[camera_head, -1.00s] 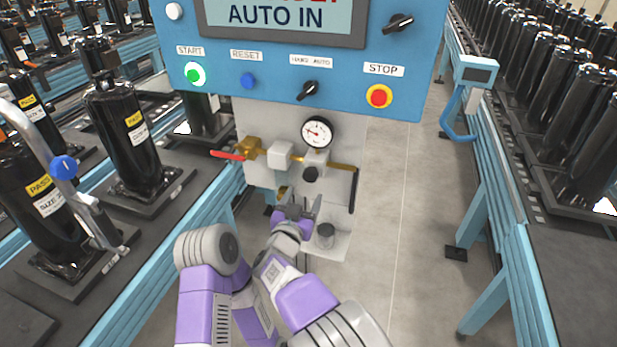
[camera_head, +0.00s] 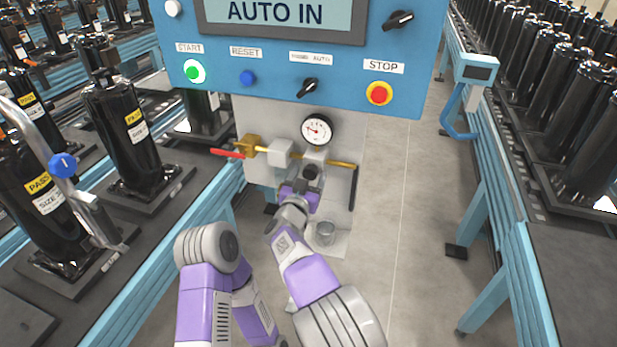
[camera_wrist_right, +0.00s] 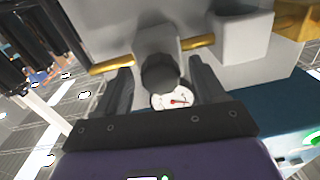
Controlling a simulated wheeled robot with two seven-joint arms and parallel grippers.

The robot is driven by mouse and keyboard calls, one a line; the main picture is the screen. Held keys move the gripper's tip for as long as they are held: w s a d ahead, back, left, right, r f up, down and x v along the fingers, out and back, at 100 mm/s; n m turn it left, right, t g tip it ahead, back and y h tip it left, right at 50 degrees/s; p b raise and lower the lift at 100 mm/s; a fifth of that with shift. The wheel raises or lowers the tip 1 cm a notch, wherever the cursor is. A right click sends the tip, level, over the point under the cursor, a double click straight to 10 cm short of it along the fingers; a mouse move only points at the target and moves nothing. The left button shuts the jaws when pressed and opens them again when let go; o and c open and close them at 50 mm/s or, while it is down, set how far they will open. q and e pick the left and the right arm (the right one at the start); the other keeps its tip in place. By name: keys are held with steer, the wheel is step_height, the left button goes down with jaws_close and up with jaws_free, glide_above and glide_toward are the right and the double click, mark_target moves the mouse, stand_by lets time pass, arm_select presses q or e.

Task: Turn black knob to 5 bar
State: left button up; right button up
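The black knob (camera_head: 311,172) sits on the front of the regulator, just below the round white pressure gauge (camera_head: 317,130). My right gripper (camera_head: 304,184) is at the knob, coming from below. In the right wrist view the black knob (camera_wrist_right: 160,74) lies between the two dark fingers of the right gripper (camera_wrist_right: 162,88). The fingers are spread, with a gap visible on each side of the knob. The gauge (camera_wrist_right: 172,98) shows partly behind the knob, its red needle visible but its numbers too small to read. My left gripper is not visible.
The brass pipe (camera_head: 342,164) and a red-handled valve (camera_head: 228,153) flank the regulator. The blue control panel (camera_head: 345,85) with buttons hangs above. A grey cup-like part (camera_head: 325,233) stands below right. Conveyors with black cylinders run on both sides.

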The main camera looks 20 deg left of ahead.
steer(key=c, duration=1)
steer(key=shift+m, duration=0.3)
steer(key=m+b, duration=0.3)
steer(key=m, duration=0.1)
steer(key=shift+f, duration=0.15)
steer(key=m+b, duration=0.4)
steer(key=m, duration=0.1)
steer(key=shift+m, duration=0.4)
steer(key=m+b, duration=0.3)
steer(key=m, duration=0.2)
steer(key=shift+a+m+h+b, duration=0.1)
steer(key=shift+m+h+b, duration=0.2)
steer(key=shift+b, duration=0.1)
steer(key=m+b, duration=0.2)
steer(key=m, duration=0.2)
steer(key=shift+r+m, duration=0.2)
steer(key=shift+m, duration=0.1)
